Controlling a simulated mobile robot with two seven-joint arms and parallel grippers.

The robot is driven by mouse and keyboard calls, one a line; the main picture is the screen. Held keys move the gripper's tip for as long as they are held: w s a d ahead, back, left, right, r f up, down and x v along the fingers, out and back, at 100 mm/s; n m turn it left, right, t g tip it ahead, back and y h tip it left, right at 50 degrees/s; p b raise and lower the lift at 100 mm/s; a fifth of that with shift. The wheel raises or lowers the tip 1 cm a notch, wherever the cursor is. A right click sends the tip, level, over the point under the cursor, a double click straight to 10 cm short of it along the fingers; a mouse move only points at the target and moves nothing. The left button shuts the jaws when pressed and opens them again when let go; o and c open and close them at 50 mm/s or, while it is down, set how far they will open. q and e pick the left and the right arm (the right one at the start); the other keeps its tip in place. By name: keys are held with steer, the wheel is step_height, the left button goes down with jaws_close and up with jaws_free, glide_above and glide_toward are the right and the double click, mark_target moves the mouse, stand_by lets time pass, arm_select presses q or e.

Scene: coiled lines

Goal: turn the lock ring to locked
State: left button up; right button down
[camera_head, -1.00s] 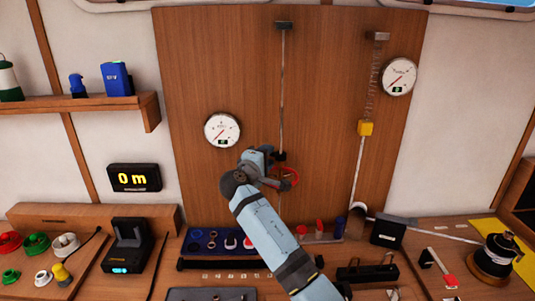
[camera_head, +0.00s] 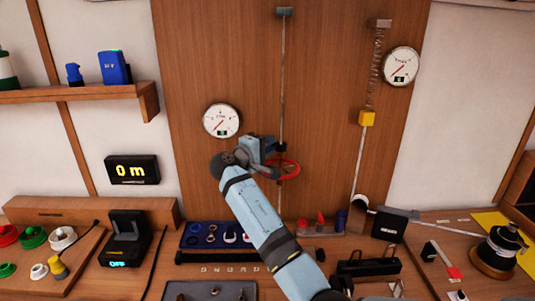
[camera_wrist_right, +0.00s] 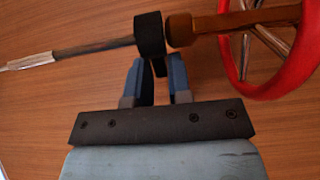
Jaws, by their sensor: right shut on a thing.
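The lock ring looks to be the black collar (camera_wrist_right: 150,35) on a thin metal rod in the right wrist view. A wooden hub and a red wheel (camera_wrist_right: 292,75) sit beside it on the same line. The red wheel (camera_head: 283,170) also shows in the head view, right of my right gripper (camera_head: 272,147). My right gripper (camera_wrist_right: 157,80) is shut on a dark part at the collar, between its two blue fingers. The fingers hide part of the collar; no lock marking is readable. My left gripper is not in view.
A dial gauge (camera_head: 221,121) hangs left of the rod; another (camera_head: 401,66) is at upper right. A yellow block (camera_head: 367,118) hangs under a spring at right. Red and blue items (camera_head: 320,222) and a blue tray (camera_head: 215,236) stand on the bench below.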

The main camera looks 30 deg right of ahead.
steer(key=shift+f+g, duration=0.1)
steer(key=shift+g, duration=0.2)
steer(key=shift+m, duration=0.3)
steer(key=c, duration=1.2)
jaws_free()
steer(key=shift+o, duration=0.2)
steer(key=b+v, duration=0.2)
steer(key=v, duration=1.1)
steer(key=shift+a, duration=0.4)
